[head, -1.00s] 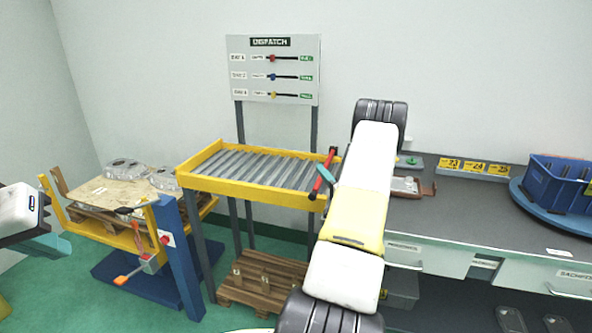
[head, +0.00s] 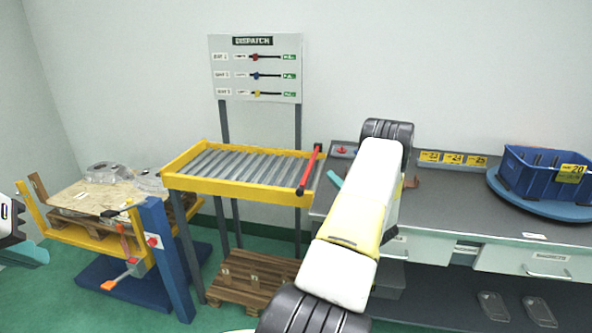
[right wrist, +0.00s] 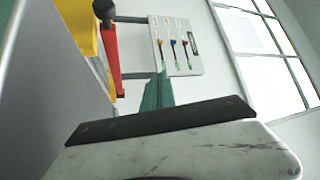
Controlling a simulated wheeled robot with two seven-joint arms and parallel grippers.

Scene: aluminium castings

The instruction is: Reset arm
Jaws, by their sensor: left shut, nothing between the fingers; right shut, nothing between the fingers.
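My left gripper (head: 32,255) shows at the left edge of the head view, with teal fingers closed together and nothing held. My right arm crosses the middle of the head view and hides most of its gripper. Only a teal fingertip of my right gripper (head: 334,179) shows, just right of the red bar (head: 310,170) at the roller table's right end. In the right wrist view the teal fingers (right wrist: 158,92) are together and empty. The red bar (right wrist: 111,50) stands apart to their left there.
A yellow-framed roller table (head: 240,190) stands below the dispatch board (head: 255,68). A lift with a pallet and clear castings (head: 103,172) is at left. The grey workbench (head: 450,205) at right bears a blue crate (head: 528,178) on a round blue base. Bare wall lies above.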

